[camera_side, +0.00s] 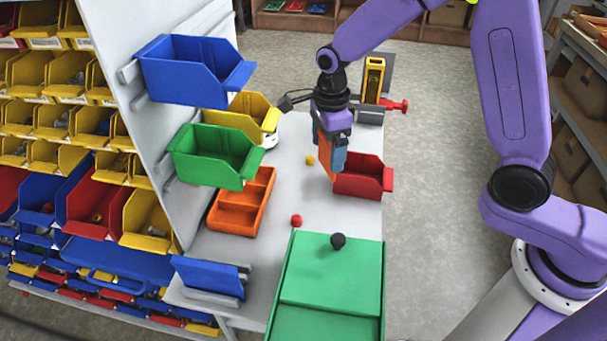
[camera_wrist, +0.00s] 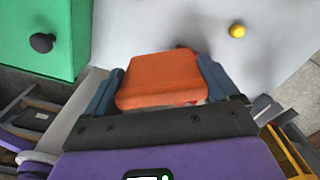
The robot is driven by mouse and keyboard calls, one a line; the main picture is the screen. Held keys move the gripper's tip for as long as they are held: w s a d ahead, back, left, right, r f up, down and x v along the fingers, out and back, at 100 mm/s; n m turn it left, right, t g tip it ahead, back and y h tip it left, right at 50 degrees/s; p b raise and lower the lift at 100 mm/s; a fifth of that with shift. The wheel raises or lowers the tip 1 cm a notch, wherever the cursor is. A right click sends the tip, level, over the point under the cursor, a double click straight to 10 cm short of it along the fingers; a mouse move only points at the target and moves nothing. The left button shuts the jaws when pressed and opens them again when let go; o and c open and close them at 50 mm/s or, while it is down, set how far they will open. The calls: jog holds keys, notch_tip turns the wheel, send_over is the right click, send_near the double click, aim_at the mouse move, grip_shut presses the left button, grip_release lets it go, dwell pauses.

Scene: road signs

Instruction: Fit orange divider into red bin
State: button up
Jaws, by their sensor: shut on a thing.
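My gripper (camera_side: 331,160) is shut on the orange divider (camera_side: 322,146), which hangs upright below the jaws. In the wrist view the divider (camera_wrist: 161,82) fills the space between the two blue-grey fingers of my gripper (camera_wrist: 160,88). In the wrist view only a sliver of red shows around the divider. Whether the divider's lower edge is inside the bin or beside it I cannot tell.
A red ball (camera_side: 296,221) and a yellow ball (camera_side: 310,160) lie on the table. Green (camera_side: 214,154) and blue (camera_side: 192,70) bins hang on the panel.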

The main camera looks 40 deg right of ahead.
jog(key=w+d+m, duration=0.1)
jog(key=d+m, duration=0.5)
jog(key=d, duration=0.6)
jog(key=shift+d+m, duration=0.2)
jog(key=shift+m, duration=0.2)
jog(key=shift+f, duration=2.2)
jog(key=shift+f, duration=1.4)
